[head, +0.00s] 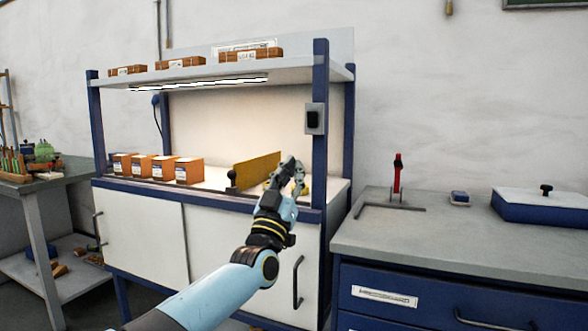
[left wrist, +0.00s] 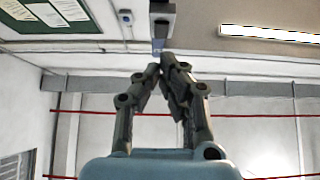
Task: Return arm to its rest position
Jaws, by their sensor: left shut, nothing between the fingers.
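My left gripper (head: 293,172) is raised in front of the right end of the blue-framed workbench, its arm coming up from the bottom of the head view. In the left wrist view the left gripper's fingers (left wrist: 166,58) meet at their tips, with nothing seen between them. Behind them in that view are the wall, a lamp and red lines. My right gripper is not in view.
The workbench (head: 265,204) holds several orange-brown boxes (head: 189,171) and a yellow panel (head: 257,168). At right, a grey-topped counter (head: 450,246) carries a red-handled tool (head: 397,173) and a blue lidded box (head: 540,206). A side table (head: 62,180) stands at left.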

